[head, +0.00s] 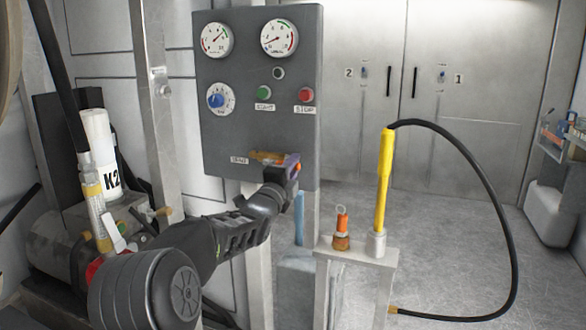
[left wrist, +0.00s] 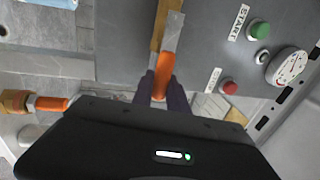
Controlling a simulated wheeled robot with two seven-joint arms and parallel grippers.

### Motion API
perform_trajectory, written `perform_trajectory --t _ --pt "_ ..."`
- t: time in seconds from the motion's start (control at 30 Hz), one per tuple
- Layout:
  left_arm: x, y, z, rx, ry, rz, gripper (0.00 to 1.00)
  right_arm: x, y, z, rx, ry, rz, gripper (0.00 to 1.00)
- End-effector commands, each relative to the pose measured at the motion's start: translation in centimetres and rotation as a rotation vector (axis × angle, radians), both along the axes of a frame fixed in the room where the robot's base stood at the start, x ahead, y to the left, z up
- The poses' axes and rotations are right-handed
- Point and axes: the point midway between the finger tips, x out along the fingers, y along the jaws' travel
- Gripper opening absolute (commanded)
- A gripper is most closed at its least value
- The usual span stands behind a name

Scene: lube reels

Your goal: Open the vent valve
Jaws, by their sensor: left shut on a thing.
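The vent valve (head: 268,157) is at the bottom of the grey control panel, right of a small label (head: 240,160). It has brass and orange parts and is partly hidden by my left gripper (head: 292,166). In the left wrist view, the valve's orange handle (left wrist: 163,66) lies between the dark fingers of my left gripper (left wrist: 162,92), which is shut on it. A brass and steel part (left wrist: 168,28) extends beyond the handle. My right gripper is not in view.
The grey panel (head: 222,128) carries two gauges, a blue knob (head: 216,100), a green button (head: 264,92) and a red button (head: 306,95). A metal stand (head: 345,250) at right holds an orange-topped fitting (head: 342,222) and a yellow nozzle (head: 385,180) with a black hose (head: 505,200).

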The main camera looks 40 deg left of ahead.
Motion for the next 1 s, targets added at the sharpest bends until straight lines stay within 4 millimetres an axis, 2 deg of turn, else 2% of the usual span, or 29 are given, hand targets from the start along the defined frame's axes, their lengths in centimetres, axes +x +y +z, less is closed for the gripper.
perform_trajectory --t 0.13,0.17,0.4,0.77,1.0 --pt "0.0 0.0 -0.3 0.002 0.007 0.000 0.00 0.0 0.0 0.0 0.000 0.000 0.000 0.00" --pt "0.0 0.0 -0.3 0.002 0.007 0.000 0.21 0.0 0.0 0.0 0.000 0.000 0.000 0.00" --pt "0.0 0.0 -0.2 0.001 0.004 0.000 0.41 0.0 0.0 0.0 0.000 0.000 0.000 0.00" --pt "-0.5 -0.1 -0.2 0.000 0.002 0.000 0.41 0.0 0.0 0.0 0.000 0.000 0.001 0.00" --pt "-3.4 -1.2 -0.8 -0.001 0.002 0.000 0.41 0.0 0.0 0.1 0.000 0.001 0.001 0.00"
